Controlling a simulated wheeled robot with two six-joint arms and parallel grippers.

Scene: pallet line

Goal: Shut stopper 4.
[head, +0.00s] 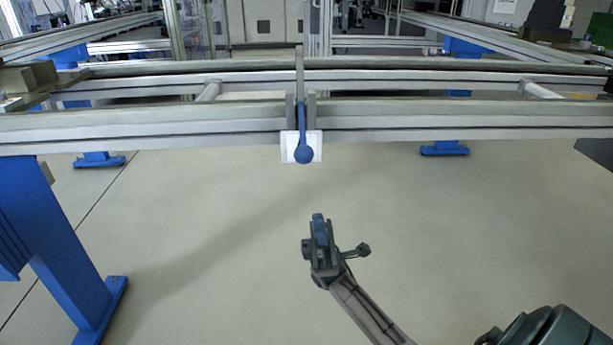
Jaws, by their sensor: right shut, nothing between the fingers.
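The stopper (302,125) is mounted on the near rail of the line, at the middle of the head view. Its blue lever hangs down with a round blue knob in front of a white plate (288,147), and a thin grey bar stands up above the rail. No number is readable on it. My right gripper (318,220) is below and slightly right of the knob, apart from it, shut and empty. My left gripper is not in view.
The near aluminium rail (150,122) runs across the whole view. A blue leg (50,235) stands at the left. Dark blocks (28,76) sit on the line at the far left. The floor (220,250) around my right gripper is clear.

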